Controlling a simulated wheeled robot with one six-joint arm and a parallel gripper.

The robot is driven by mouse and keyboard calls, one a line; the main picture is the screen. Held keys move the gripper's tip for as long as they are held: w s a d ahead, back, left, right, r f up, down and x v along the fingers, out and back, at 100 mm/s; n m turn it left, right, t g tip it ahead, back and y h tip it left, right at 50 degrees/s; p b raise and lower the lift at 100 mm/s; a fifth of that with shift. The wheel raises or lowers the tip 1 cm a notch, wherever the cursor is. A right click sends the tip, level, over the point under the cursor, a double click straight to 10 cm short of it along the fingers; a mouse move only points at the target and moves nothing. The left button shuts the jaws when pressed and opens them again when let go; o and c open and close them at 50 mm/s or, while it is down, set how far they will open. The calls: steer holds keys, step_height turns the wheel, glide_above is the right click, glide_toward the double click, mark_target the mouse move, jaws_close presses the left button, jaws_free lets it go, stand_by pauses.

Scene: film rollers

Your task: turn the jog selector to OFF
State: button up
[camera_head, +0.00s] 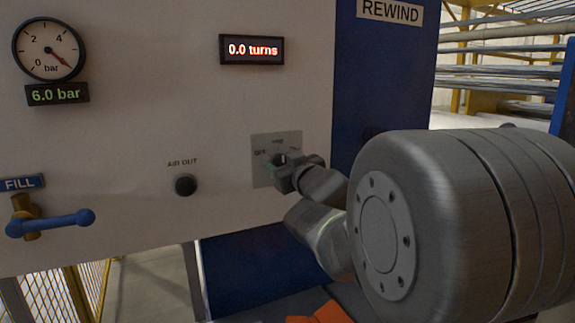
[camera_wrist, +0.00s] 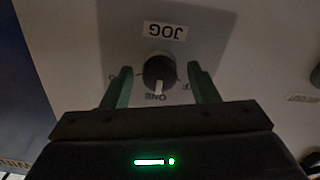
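The jog selector is a round black knob (camera_wrist: 157,68) with a white pointer, under an upside-down JOG label (camera_wrist: 165,31) in the wrist view. The pointer aims down in that view, at the mark that reads ONE. Other marks beside the knob are partly covered by the fingers. In the head view the selector's grey plate (camera_head: 261,146) shows OFF at its left; my gripper (camera_head: 281,163) hides most of the knob. In the wrist view my gripper (camera_wrist: 159,70) is open, with one green finger on each side of the knob and gaps between. Contact is not visible.
A blue REWIND column (camera_head: 372,75) stands at right.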

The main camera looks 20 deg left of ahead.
steer(key=c, duration=0.9)
steer(key=shift+o, duration=0.2)
steer(key=shift+n, duration=0.4)
steer(key=n+b, duration=0.5)
steer(key=n, duration=0.6)
steer(key=shift+b, duration=0.3)
steer(key=o, duration=1)
steer(key=shift+c, duration=0.2)
